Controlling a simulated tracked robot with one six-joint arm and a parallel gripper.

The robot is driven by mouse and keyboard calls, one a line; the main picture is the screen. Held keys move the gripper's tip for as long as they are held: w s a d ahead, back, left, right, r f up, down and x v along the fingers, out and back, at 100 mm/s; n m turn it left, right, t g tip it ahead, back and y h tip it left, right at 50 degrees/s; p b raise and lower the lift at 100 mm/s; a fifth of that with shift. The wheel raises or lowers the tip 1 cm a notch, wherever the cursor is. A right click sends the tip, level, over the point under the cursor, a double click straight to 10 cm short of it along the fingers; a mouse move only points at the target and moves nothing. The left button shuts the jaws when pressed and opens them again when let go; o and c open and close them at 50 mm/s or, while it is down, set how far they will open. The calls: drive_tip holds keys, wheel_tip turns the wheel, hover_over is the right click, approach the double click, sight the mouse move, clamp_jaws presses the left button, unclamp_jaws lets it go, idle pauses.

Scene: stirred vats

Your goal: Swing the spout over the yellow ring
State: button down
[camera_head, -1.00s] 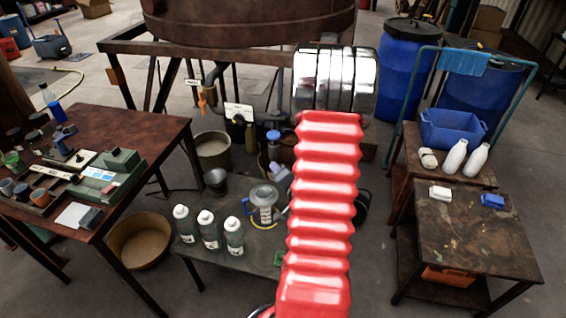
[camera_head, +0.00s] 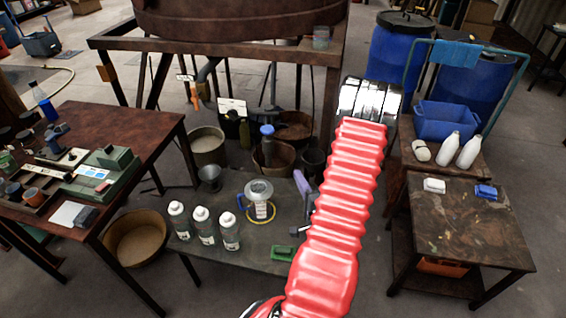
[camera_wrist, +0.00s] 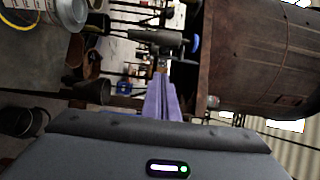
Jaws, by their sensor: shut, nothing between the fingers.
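A clear jug (camera_head: 259,197) with a blue handle stands on the low grey table, and the yellow ring (camera_head: 272,217) shows around its base. A bent grey pipe (camera_head: 207,71) with an orange piece hangs under the vat (camera_head: 235,20); I cannot tell if it is the spout. A grey upright piece with a blue top (camera_head: 267,143) stands behind the jug. My gripper (camera_head: 301,178) has purple fingers, shut and empty, to the right of the jug and apart from it. In the wrist view, the fingers (camera_wrist: 158,85) point toward a dark grey cylinder (camera_wrist: 160,38).
Several white bottles (camera_head: 203,224) stand left of the jug, and a green block (camera_head: 283,254) lies at the table's front. Buckets (camera_head: 207,147) stand behind. A brown table (camera_head: 135,130) is at left, and a dark cart (camera_head: 465,235) is at right.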

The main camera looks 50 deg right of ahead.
drive_tip(key=w+a+x, duration=0.1)
drive_tip(key=a+x, duration=0.1)
drive_tip(key=x, duration=1)
drive_tip(key=shift+w, duration=0.65)
